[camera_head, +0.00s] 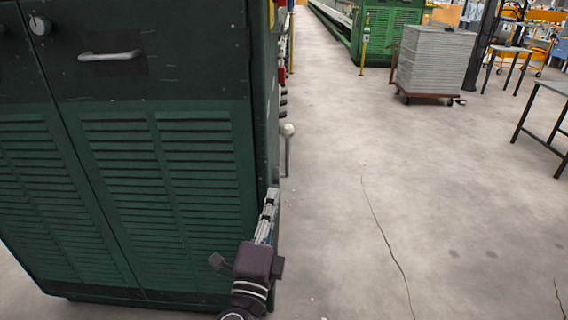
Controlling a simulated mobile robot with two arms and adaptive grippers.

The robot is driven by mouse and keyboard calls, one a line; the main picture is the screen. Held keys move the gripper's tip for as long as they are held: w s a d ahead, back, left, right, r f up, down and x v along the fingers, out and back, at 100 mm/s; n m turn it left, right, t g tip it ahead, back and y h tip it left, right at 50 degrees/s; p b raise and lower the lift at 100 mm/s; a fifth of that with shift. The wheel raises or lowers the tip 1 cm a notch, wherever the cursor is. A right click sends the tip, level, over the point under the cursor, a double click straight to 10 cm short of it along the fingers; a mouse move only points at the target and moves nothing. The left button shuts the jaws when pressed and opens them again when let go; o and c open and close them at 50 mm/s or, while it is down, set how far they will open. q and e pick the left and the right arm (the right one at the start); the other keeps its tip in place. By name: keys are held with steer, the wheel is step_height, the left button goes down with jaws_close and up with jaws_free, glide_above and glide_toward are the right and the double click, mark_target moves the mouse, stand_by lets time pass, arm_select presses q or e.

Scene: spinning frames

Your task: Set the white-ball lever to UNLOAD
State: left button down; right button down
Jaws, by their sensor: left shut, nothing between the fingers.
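The white-ball lever (287,131) stands out from the right side of the green machine cabinet (160,160), with its white ball on top and a thin grey rod below it. The lower end of the rod is hard to make out. My left gripper (272,194) is at the cabinet's right edge, below and slightly left of the ball. It is shut and empty, its fingers pointing up, apart from the ball. No UNLOAD marking can be read. My right gripper is not in view.
The louvred cabinet front fills the left. Open concrete floor (400,220) lies to the right. A cart with a grey stack (436,60) stands at the back right, a table (545,110) at the right edge. Another green machine (385,30) is farther back.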

mark_target(286, 135)
arm_select(q)
steer(key=shift+s+r+t, duration=0.15)
steer(key=shift+s+r, duration=0.05)
steer(key=shift+r, duration=0.3)
steer(key=shift+s+r+t, duration=0.15)
steer(key=shift+r, duration=0.3)
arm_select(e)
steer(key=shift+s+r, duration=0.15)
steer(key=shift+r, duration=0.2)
